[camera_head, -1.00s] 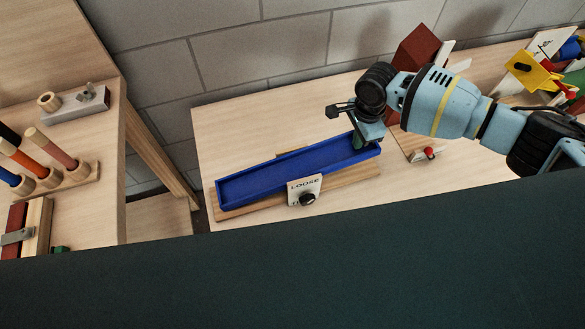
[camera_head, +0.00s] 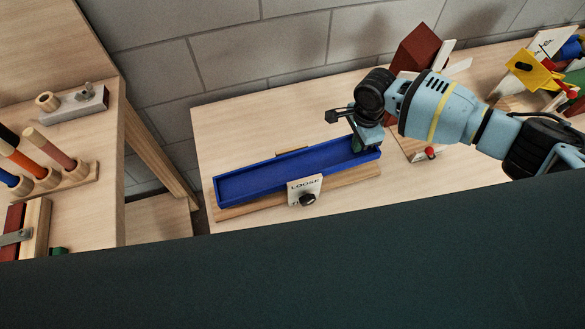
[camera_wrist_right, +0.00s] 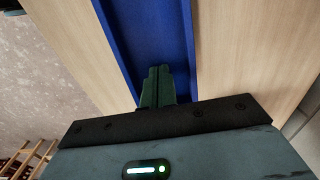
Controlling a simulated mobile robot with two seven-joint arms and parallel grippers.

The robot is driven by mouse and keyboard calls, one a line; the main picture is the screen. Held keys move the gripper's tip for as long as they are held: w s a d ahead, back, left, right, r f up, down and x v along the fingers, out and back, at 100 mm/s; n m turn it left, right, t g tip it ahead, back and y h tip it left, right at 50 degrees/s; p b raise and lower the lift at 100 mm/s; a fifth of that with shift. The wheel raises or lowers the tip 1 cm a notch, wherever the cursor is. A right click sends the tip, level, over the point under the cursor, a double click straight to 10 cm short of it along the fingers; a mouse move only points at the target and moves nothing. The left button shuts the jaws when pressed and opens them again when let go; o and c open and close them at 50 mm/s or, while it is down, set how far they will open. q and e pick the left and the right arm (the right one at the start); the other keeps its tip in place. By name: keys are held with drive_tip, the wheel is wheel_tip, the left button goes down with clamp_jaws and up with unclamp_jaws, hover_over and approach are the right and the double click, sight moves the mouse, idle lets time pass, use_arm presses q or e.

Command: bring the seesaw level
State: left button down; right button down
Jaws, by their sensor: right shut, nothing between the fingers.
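The seesaw is a long blue tray (camera_head: 270,175) on a wooden base plank (camera_head: 235,210), with a white plate (camera_head: 304,188) reading "LOOSE" and a black knob (camera_head: 308,199) at its front middle. The tray's right end looks slightly farther above the plank than its left end. My right gripper (camera_head: 358,146) is shut and empty, fingers pointing down at the tray's right end. In the right wrist view its green fingertips (camera_wrist_right: 160,72) are together over the blue tray floor (camera_wrist_right: 150,35); I cannot tell whether they touch it. My left gripper is not in view.
A dark red block (camera_head: 414,48) and a board with a red-knobbed piece (camera_head: 430,152) stand right of the seesaw. Yellow and other coloured items (camera_head: 540,75) lie farther right. A separate table with pegs (camera_head: 50,170) is at left. The tabletop left behind the tray is clear.

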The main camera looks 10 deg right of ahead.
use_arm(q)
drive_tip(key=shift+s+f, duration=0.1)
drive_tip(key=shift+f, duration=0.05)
use_arm(e)
drive_tip(key=shift+f, duration=0.55)
